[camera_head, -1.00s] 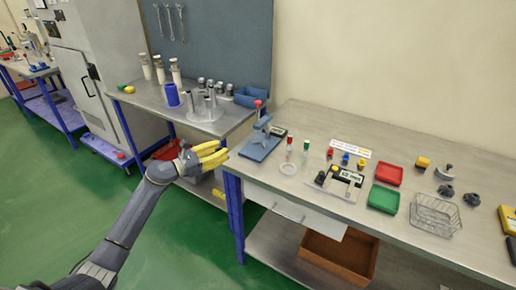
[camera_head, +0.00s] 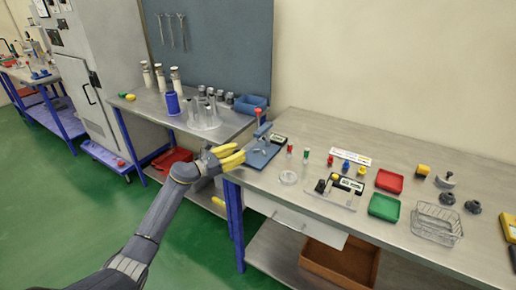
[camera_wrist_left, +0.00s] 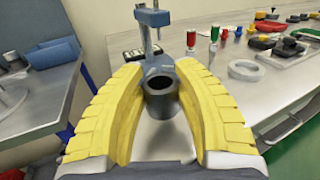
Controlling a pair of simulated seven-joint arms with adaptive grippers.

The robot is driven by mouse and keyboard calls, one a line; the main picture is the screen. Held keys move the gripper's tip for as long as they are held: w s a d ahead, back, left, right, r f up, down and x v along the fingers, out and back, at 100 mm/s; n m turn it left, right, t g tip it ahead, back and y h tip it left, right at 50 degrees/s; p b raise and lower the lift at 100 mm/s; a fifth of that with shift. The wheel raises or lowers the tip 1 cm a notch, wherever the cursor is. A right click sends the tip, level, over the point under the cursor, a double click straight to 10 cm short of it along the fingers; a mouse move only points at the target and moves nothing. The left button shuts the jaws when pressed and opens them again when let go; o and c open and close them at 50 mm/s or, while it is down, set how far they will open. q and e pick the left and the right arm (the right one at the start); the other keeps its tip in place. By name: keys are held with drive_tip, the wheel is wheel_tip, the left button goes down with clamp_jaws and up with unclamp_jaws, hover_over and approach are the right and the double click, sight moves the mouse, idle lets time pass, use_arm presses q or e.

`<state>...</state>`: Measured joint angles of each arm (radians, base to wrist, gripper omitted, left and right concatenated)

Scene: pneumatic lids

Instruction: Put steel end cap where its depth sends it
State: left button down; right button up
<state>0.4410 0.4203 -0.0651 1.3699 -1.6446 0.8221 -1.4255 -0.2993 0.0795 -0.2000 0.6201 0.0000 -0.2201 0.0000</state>
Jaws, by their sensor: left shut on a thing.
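The steel end cap (camera_wrist_left: 160,108) is a short dark-grey hollow cylinder between the yellow fingers of my left gripper (camera_wrist_left: 162,80) in the left wrist view. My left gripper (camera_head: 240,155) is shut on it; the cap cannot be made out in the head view. The blue depth gauge stand (camera_head: 262,152), with a red-topped plunger, is just beyond the fingertips; its column also shows in the left wrist view (camera_wrist_left: 153,38). A red tray (camera_head: 389,181) and a green tray (camera_head: 384,207) lie on the right bench. My right gripper is not in view.
The left bench carries metal cylinders (camera_head: 210,106) and a blue bin (camera_head: 249,104).

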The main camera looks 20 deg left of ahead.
use_arm(q)
hover_over(258, 155)
drive_tip(key=shift+r, duration=0.1)
drive_tip(key=shift+s+f, duration=0.15)
drive_tip(key=shift+f, duration=0.6)
drive_tip(key=c, duration=1.2)
unclamp_jaws()
drive_tip(key=shift+f, duration=0.2)
drive_tip(key=shift+c, duration=0.2)
drive_tip(key=shift+o, duration=1.1)
drive_tip(key=shift+r, duration=0.2)
drive_tip(key=shift+f, duration=0.1)
